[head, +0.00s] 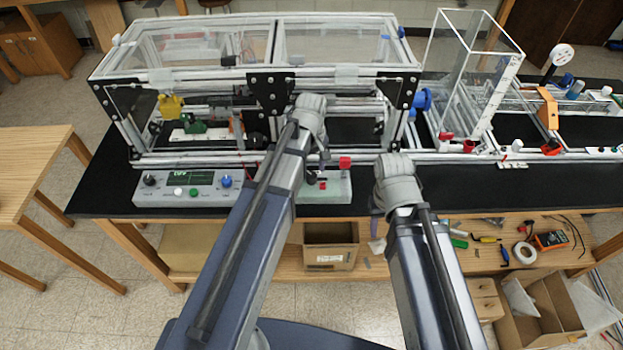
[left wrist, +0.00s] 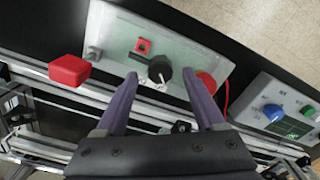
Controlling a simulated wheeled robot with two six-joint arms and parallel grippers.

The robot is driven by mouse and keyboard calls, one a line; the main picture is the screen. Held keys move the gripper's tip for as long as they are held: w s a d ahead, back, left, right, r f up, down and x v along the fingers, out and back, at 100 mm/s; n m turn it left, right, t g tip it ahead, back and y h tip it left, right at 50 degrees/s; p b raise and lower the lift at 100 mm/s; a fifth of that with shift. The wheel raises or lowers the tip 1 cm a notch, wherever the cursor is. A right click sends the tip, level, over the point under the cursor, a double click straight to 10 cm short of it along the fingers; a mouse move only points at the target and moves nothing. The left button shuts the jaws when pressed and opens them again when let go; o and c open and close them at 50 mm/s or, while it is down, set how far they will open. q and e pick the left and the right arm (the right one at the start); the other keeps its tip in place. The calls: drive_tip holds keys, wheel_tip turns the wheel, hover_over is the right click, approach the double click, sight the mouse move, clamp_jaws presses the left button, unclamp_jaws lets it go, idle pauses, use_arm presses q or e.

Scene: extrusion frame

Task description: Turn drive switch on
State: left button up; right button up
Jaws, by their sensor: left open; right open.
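A pale switch box (head: 338,190) lies on the black bench top in front of the frame. In the left wrist view it carries a black knob (left wrist: 160,69), a small red square switch (left wrist: 143,46) and a red round button (left wrist: 206,84). No readable label shows which is the drive switch. My left gripper (left wrist: 160,76) is open over the box, a finger on either side of the black knob; contact cannot be told. In the head view my left arm covers part of the box.
A grey control panel (head: 190,187) with a display and knobs sits left of the box. A red block (head: 345,163) stands by the frame's front rail. The aluminium extrusion frame (head: 250,160) rises behind. The bench top's front right is mostly clear.

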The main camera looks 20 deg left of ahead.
use_arm(q)
wheel_tip(320, 180, down, 2)
drive_tip(key=shift+f+b, duration=0.1)
drive_tip(key=shift+b, duration=0.5)
clamp_jaws()
